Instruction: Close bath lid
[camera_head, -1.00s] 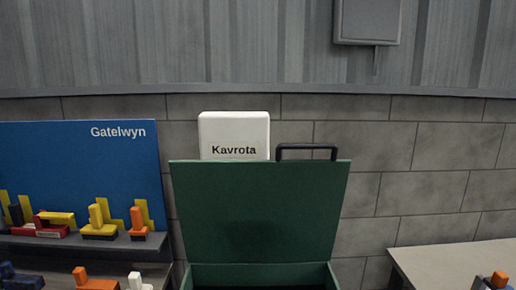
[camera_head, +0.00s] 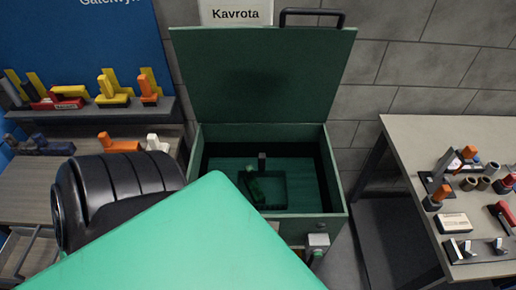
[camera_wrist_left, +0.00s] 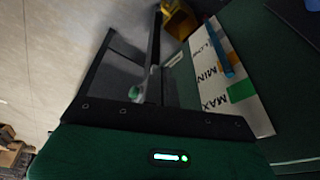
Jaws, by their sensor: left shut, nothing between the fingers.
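The green bath (camera_head: 325,229) stands in the middle of the head view. Its lid (camera_head: 262,75) is open, tilted up at the back edge, with a black handle (camera_head: 312,13) along its top. A small dark object lies in the recess inside the bath. My left arm's black and teal parts cover the lower left of the head view and hide part of the bath's front left. My left gripper does not show clearly there. In the left wrist view, dark parts that seem to be my left gripper (camera_wrist_left: 150,85) are shut and empty, clear of the lid. My right gripper is out of view.
A shelf (camera_head: 170,108) with coloured blocks stands at the left. A grey table (camera_head: 405,135) with small parts stands at the right. A white Kavrota sign (camera_head: 236,14) is behind the lid. In the left wrist view, a white MIN/MAX plate (camera_wrist_left: 205,65) shows.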

